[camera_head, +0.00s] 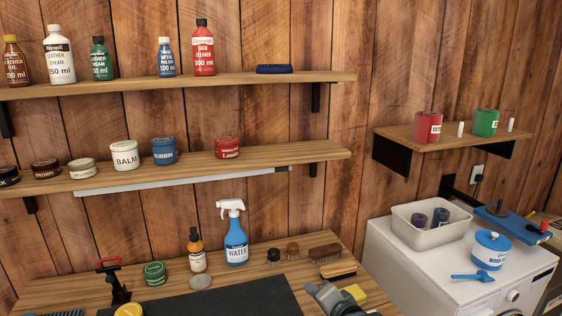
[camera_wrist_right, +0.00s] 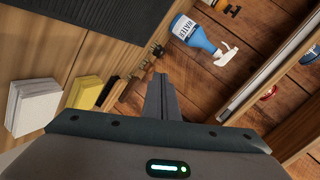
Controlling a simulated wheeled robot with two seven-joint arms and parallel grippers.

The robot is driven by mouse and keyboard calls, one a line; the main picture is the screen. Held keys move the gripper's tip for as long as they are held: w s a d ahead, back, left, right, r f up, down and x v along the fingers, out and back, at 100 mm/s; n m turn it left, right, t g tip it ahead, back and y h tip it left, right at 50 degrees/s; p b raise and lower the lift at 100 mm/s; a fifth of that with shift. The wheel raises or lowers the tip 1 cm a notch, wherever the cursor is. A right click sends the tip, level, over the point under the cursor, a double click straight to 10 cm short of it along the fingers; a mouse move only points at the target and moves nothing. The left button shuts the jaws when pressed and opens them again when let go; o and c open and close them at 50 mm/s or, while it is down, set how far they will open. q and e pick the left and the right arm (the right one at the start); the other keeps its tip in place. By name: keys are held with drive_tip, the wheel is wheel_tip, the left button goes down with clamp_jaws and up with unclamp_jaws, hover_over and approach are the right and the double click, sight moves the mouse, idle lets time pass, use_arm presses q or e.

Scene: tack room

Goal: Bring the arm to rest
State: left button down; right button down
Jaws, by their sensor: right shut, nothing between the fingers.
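My right gripper (camera_head: 320,291) shows at the bottom of the head view, over the front right part of the wooden bench (camera_head: 70,290). In the right wrist view its fingers (camera_wrist_right: 162,88) are together with nothing between them. It is beside the yellow block (camera_head: 355,293) and near the brushes; I cannot tell its exact height above the bench. My left gripper is not in view.
A dark mat (camera_head: 220,303) lies on the bench. A blue WATER spray bottle (camera_head: 236,240), an amber bottle (camera_head: 196,252) and a brush (camera_head: 325,253) stand behind it. Wall shelves hold bottles and tins. A white machine (camera_head: 400,262) stands right, bearing a bin (camera_head: 425,237).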

drive_tip(key=s+d+f, duration=0.1)
drive_tip(key=s+f, duration=0.1)
drive_tip(key=s+d+f+n+g, duration=0.1)
drive_tip(key=s+f, duration=0.2)
drive_tip(key=s+d+f+n+h, duration=0.1)
drive_tip(key=s+f, duration=0.1)
drive_tip(key=s, duration=0.1)
drive_tip(key=shift+s+f+g, duration=0.1)
drive_tip(key=shift+f+g, duration=0.3)
drive_tip(key=s+d+f+n+g+h, duration=0.1)
drive_tip(key=s+d+f+n+g, duration=0.2)
drive_tip(key=s, duration=0.9)
drive_tip(key=s+d+f+n+g+h, duration=0.25)
drive_tip(key=s+d+f, duration=0.2)
drive_tip(key=s, duration=0.75)
drive_tip(key=s+d+f+n+g, duration=0.25)
drive_tip(key=s+d+f, duration=0.2)
drive_tip(key=s, duration=0.75)
wheel_tip(320, 180, down, 31)
drive_tip(key=s+b, duration=0.2)
drive_tip(key=s+d+f+g+b, duration=0.1)
drive_tip(key=s+d+f, duration=0.1)
drive_tip(key=s+f, duration=1.6)
drive_tip(key=shift+d+f+n+g, duration=0.15)
drive_tip(key=shift+f+n+g, duration=0.1)
drive_tip(key=shift+n+g, duration=0.15)
